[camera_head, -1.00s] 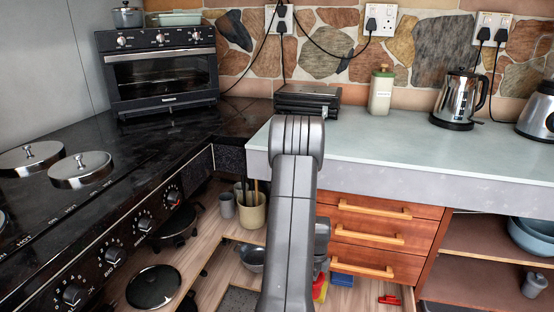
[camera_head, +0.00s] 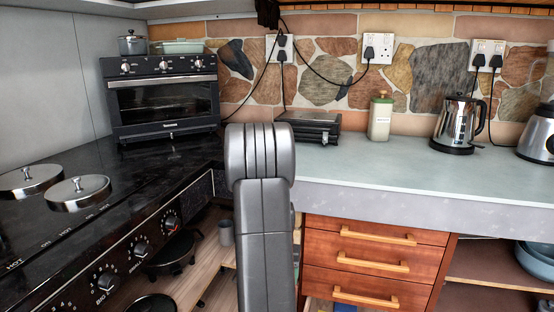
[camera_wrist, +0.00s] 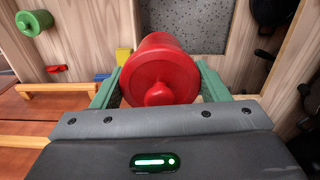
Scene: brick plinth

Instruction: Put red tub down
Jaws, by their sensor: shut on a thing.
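The red tub (camera_wrist: 158,70) shows in the wrist view as a round red body with a knob facing the camera. My gripper (camera_wrist: 160,88) has its two green fingers on either side of the tub and is shut on it. A speckled dark grey panel (camera_wrist: 206,28) lies beyond the tub, between wooden surfaces. I cannot tell whether the tub touches anything below it. In the head view my arm hides the gripper and the tub.
A yellow block (camera_wrist: 123,56), a blue piece (camera_wrist: 103,77) and a green round item (camera_wrist: 34,22) lie left of the tub. Wooden drawers (camera_head: 372,262) are right of my arm. The worktop (camera_head: 420,170) has bare room before the kettle (camera_head: 458,124).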

